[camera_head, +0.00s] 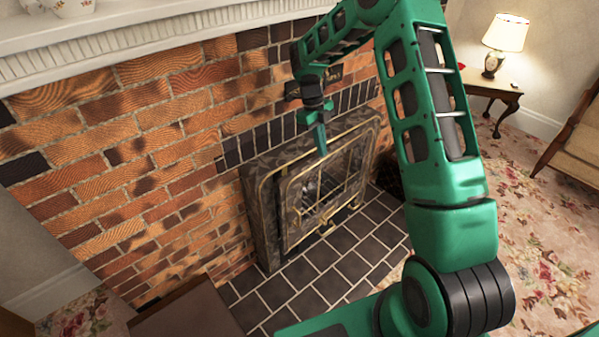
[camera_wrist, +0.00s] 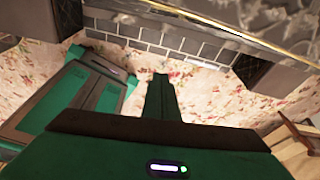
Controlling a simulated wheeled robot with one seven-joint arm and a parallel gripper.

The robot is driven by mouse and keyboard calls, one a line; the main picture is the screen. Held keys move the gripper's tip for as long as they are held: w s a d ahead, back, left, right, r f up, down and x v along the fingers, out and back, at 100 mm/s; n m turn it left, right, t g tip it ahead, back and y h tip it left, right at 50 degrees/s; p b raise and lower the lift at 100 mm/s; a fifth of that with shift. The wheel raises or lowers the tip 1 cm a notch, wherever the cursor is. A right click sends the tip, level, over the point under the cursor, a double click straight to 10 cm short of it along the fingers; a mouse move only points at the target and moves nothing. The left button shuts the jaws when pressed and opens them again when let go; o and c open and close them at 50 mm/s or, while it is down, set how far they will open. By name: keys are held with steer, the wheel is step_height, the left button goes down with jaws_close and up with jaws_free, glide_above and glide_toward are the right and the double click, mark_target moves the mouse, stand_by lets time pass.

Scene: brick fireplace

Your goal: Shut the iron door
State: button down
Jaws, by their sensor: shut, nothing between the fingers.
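The iron door (camera_head: 296,208) is a dark, mottled panel with brass trim and a barred window, set at the front of the fireplace insert in the head view. Its left edge seems to stand a little forward of the surround (camera_head: 262,222); I cannot tell exactly how far it is open. My gripper (camera_head: 322,152) points down at the door's upper edge, its fingers overlapping the door in the picture. Whether they touch it is unclear. In the wrist view my gripper (camera_wrist: 161,82) is shut and empty, and a brass-trimmed dark edge runs across the upper right.
A dark tiled hearth (camera_head: 320,270) lies below the door. The brick wall (camera_head: 150,150) and white mantel (camera_head: 140,42) rise to the left. A side table (camera_head: 485,85) with a lamp (camera_head: 505,35) and a chair (camera_head: 575,140) stand at right. Floral carpet (camera_head: 525,220) is open between.

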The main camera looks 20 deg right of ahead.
mark_target(295, 179)
steer(key=s+a+t+y, duration=0.3)
steer(key=s+a+t, duration=0.35)
steer(key=s, duration=0.25)
steer(key=shift+m, duration=0.4)
steer(key=shift+w+a+f, duration=0.6)
steer(key=shift+w+f, duration=0.5)
steer(key=shift+f, duration=0.5)
steer(key=shift+w+a+f, duration=0.65)
steer(key=shift+w+f, duration=0.5)
steer(key=shift+f, duration=0.5)
steer(key=shift+w+a+f, duration=0.6)
steer(key=shift+w+f, duration=0.5)
steer(key=shift+f, duration=0.5)
